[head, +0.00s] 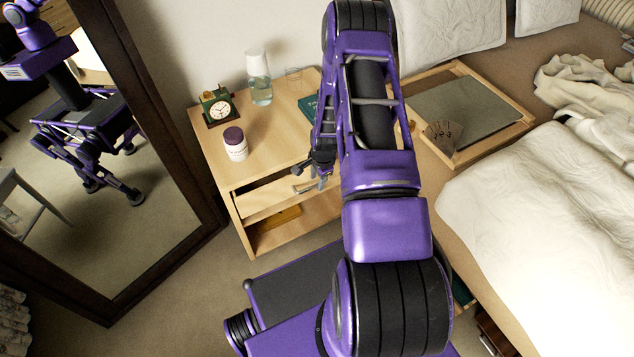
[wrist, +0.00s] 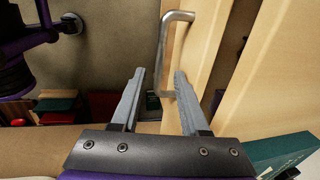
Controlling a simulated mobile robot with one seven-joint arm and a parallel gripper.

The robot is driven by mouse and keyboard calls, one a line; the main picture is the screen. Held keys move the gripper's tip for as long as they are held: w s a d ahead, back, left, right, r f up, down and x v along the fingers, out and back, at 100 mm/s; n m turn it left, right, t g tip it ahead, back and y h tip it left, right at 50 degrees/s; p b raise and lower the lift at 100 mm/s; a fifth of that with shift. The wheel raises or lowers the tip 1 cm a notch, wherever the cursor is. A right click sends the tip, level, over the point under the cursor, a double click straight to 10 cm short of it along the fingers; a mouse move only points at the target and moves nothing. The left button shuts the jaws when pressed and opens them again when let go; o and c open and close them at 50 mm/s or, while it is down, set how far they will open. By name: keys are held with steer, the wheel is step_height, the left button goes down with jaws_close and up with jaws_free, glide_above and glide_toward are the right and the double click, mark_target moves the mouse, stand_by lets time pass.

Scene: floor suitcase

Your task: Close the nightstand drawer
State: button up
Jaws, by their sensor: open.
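The wooden nightstand (head: 268,142) stands against the wall, left of the bed. Its drawer (head: 262,199) has a pale wooden front and appears slightly open; my arm hides its right part. A metal bar handle (head: 305,187) is on the front. In the wrist view, the handle (wrist: 163,50) stands out from the drawer front (wrist: 207,50), with a dark gap beside that front. My gripper (head: 318,178) is at the drawer front, by the handle. In the wrist view my gripper (wrist: 159,72) is open, and the handle's near end shows between its fingers. Contact cannot be told.
A clock (head: 218,108), a purple-lidded jar (head: 235,144), a glass carafe (head: 260,80) and a teal book (head: 308,107) are on the nightstand. A tall mirror (head: 95,150) stands left. The bed (head: 550,230) with a wooden tray (head: 515,127) is right.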

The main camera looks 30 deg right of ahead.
steer(key=shift+w+f, duration=0.15)
steer(key=shift+f, duration=0.45)
jaws_close()
stand_by(1.1)
